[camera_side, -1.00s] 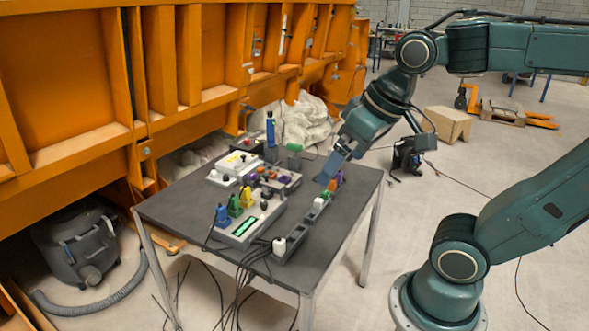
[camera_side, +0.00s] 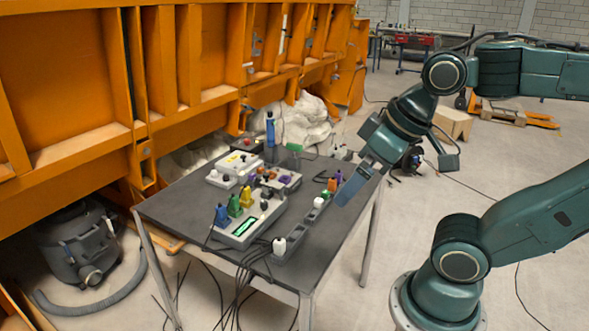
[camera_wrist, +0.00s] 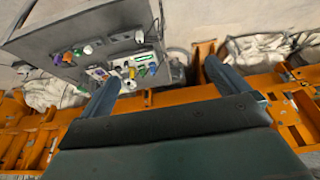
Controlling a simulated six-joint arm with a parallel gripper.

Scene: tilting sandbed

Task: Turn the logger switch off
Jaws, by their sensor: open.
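A grey box (camera_side: 268,216) with a lit green display, likely the logger, lies on the dark table (camera_side: 335,226). A blue plug (camera_side: 221,214), a green plug (camera_side: 234,204) and a yellow plug (camera_side: 246,197) stand along its left side. Small dark knobs sit on its top; which one is the logger switch I cannot tell. The green display (camera_wrist: 144,57) also shows in the wrist view. My gripper (camera_side: 348,194) is open and empty, above the table's right side, well right of the box. Its two fingers are spread apart in the wrist view (camera_wrist: 165,85).
A white box (camera_side: 235,163) stands behind the logger. Grey strips with white knobs (camera_side: 279,245) lie along the right side. A blue bottle (camera_side: 270,128) stands at the back. Cables hang off the front edge. An orange wall (camera_side: 60,75) rises behind; the table's front left is clear.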

